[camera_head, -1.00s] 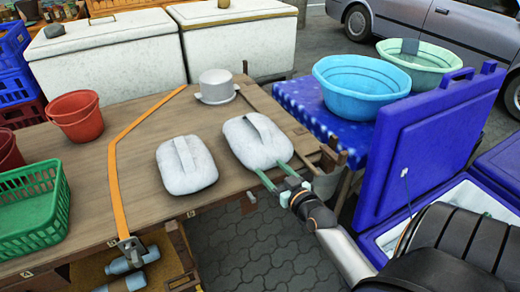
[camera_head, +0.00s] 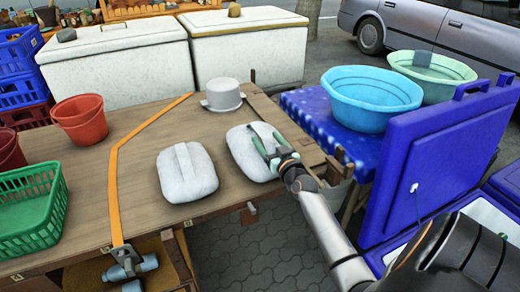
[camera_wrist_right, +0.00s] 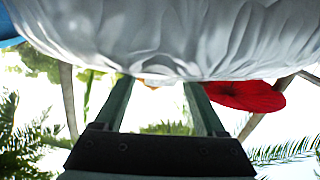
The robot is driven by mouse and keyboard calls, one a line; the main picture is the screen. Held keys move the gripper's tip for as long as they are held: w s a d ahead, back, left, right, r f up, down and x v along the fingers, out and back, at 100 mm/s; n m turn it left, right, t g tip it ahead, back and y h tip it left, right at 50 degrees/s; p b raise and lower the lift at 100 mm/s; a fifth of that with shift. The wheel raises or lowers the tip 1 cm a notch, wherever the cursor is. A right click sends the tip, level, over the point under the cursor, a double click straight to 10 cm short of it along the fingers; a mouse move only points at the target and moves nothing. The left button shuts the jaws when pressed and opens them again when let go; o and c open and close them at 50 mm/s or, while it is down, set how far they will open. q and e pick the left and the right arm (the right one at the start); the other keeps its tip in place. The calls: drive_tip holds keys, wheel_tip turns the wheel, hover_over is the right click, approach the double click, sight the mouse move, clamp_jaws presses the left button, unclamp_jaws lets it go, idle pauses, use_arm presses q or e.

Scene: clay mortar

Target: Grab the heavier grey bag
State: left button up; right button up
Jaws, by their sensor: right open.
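Two light grey bags with strap handles lie on the wooden table: the left bag (camera_head: 186,174) and the right bag (camera_head: 240,150). My right gripper (camera_head: 268,145) is open at the right side of the right bag, its green fingers over that bag's handle area. The handle is mostly hidden by the gripper. In the right wrist view, the white bag cloth (camera_wrist_right: 190,35) fills the top and the finger ends meet its edge; whether they touch it I cannot tell. The left bag lies free. My left gripper is not in view.
A grey-white pot (camera_head: 222,94) stands behind the right bag. An orange strap (camera_head: 115,180) crosses the wooden table (camera_head: 95,215). Red buckets (camera_head: 80,120) and a green basket (camera_head: 30,215) are at left. A blue basin (camera_head: 370,97) and blue cooler lid (camera_head: 435,160) stand right.

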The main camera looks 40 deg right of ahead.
drive_tip(key=x, duration=0.3)
drive_tip(key=shift+w, duration=0.1)
clamp_jaws()
idle(0.5)
idle(0.8)
drive_tip(key=shift+d+r, duration=0.1)
drive_tip(key=shift+r, duration=0.15)
